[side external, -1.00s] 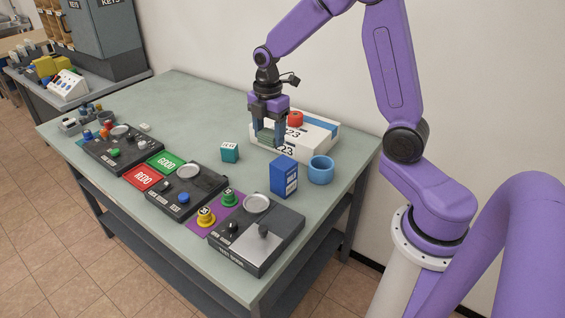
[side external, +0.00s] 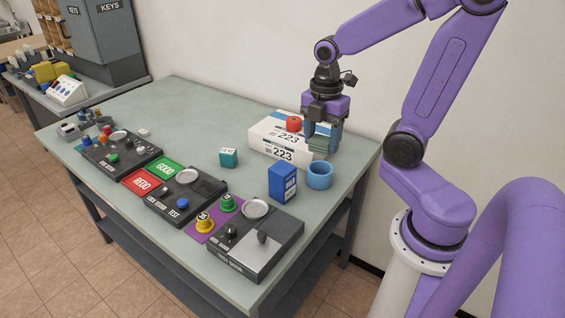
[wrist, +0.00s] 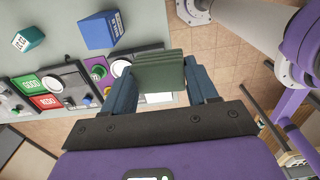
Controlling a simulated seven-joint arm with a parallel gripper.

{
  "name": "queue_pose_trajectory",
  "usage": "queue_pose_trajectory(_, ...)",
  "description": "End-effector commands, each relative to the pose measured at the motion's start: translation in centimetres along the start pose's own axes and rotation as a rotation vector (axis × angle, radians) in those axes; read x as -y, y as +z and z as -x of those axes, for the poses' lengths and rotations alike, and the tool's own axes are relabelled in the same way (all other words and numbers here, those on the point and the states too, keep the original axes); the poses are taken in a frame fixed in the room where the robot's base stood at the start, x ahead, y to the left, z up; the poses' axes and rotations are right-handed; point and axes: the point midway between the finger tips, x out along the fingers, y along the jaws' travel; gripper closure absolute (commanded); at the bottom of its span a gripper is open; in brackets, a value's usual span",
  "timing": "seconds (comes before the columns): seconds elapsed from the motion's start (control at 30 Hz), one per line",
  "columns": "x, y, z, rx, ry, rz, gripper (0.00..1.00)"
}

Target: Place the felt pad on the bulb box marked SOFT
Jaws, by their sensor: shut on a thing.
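My gripper (side external: 321,138) is shut on a green felt pad (side external: 318,147), over the right end of a white box marked 223. The wrist view shows the pad (wrist: 159,72) upright between the two fingers, looking like layered green slabs. In the side view I cannot tell whether it touches the white box. A blue box (side external: 283,184) with a white label stands in front of the white box; it also shows in the wrist view (wrist: 100,31). A small teal cube (side external: 229,158) with a white label is further left. I cannot read SOFT on any label.
The white 223 box (side external: 270,148) carries a red round object (side external: 294,123). A blue cup (side external: 320,174) stands right of the blue box. Black test panels, green and red mats and coloured knobs line the front of the table. The table's back left is clear.

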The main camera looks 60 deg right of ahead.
Motion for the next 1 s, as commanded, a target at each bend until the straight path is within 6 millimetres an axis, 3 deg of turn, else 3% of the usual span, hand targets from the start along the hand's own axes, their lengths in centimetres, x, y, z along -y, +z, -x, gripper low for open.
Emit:
queue_pose_trajectory(0.53,-7.9,1.5,-3.7,0.000,-0.002,-0.001,0.75)
queue_pose_trajectory(0.8,-10.8,2.1,-7.2,0.000,-0.003,-0.001,0.75)
queue_pose_trajectory(1.0,-12.1,2.3,-8.7,0.000,0.000,0.000,0.75)
